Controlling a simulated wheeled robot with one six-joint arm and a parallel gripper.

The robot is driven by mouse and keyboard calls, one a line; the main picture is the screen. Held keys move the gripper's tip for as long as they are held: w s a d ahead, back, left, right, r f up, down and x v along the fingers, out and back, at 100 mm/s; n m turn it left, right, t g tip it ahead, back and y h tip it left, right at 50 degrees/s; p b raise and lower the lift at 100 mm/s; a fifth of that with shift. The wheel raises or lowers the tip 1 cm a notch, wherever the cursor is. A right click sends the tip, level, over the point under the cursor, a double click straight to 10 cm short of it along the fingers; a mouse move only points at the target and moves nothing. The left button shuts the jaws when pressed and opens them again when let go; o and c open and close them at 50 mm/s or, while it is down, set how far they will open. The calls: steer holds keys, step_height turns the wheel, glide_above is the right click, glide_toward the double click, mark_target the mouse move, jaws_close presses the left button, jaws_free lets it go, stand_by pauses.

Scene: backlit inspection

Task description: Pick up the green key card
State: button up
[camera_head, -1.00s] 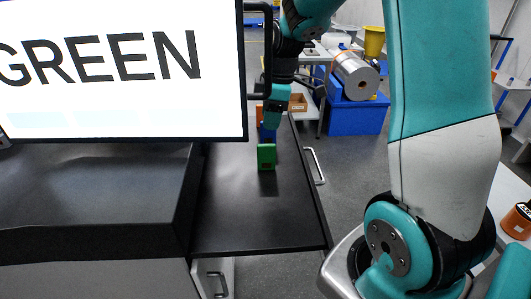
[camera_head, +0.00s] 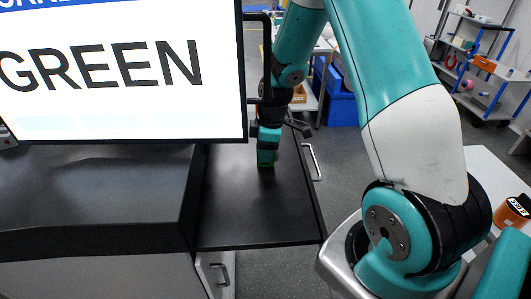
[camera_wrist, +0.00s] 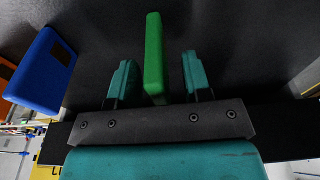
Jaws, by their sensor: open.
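The green key card (camera_wrist: 154,55) stands on its edge on the black tabletop. In the wrist view it lies between the two teal fingers of my gripper (camera_wrist: 158,62), with a gap on each side. My gripper is open. In the head view my gripper (camera_head: 268,150) is low over the tabletop at the card's place and hides most of the card. Only a little green shows beneath the fingers.
A blue card (camera_wrist: 42,75) stands left of the green one in the wrist view, with an orange card (camera_wrist: 4,74) beyond it. A large screen (camera_head: 120,75) reading GREEN rises beside the arm. The front tabletop (camera_head: 255,215) is clear.

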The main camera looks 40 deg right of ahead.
jaws_close()
steer(key=shift+r, duration=0.15)
